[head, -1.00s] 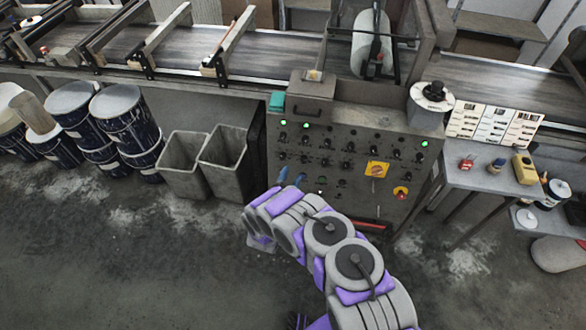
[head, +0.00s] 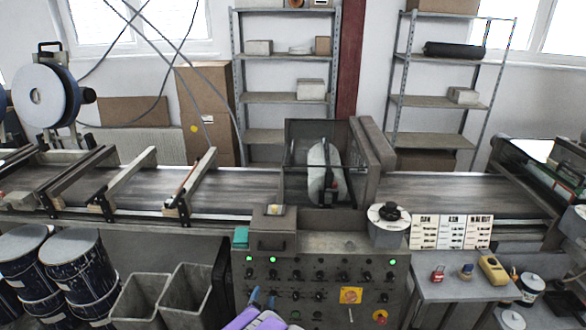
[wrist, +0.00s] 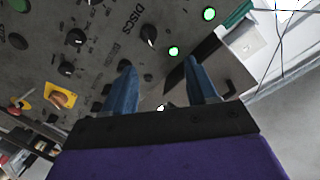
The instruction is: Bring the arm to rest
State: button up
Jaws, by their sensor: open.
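My gripper shows in the wrist view (wrist: 162,90) with its two blue fingers apart and nothing between them. It points toward the grey control panel, whose knobs and green lamps fill much of that view. In the head view my gripper (head: 262,298) is at the bottom edge, in front of the lower left part of the control panel (head: 335,275). Most of my arm is below the head view's frame. I cannot tell the exact gap between the fingers and the panel.
A conveyor (head: 240,190) runs behind the panel. Two grey bins (head: 140,300) and dark drums (head: 75,265) stand at the left. A side table (head: 450,289) at the right holds small items. Shelves (head: 285,98) stand against the back wall.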

jog(key=w+d+r+n+g+y, duration=0.1)
jog(key=w+d+r+g, duration=0.15)
jog(key=r, duration=0.45)
jog(key=w+d+r+n+g, duration=0.1)
jog(key=d+r+g, duration=0.1)
jog(key=d+r, duration=0.35)
jog(key=s+d+r+n+g+y, duration=0.1)
jog(key=s+d+r+n+g, duration=0.3)
jog(key=s+r, duration=0.7)
jog(key=s+d+r+n+g, duration=0.1)
jog(key=s+d+r+g, duration=0.2)
jog(key=s, duration=1.1)
jog(key=s+d+r+n+g, duration=0.1)
jog(key=s+d+r+g, duration=0.2)
jog(key=s, duration=1.2)
jog(key=s+d+r+n+g, duration=0.1)
jog(key=s+d+r+g, duration=0.2)
jog(key=s, duration=1.1)
jog(key=d+r, duration=0.3)
jog(key=d, duration=0.1)
jog(key=shift+s+d+r+g+h, duration=0.15)
jog(key=shift+s+r+g+h, duration=0.1)
jog(key=shift+g+h, duration=0.1)
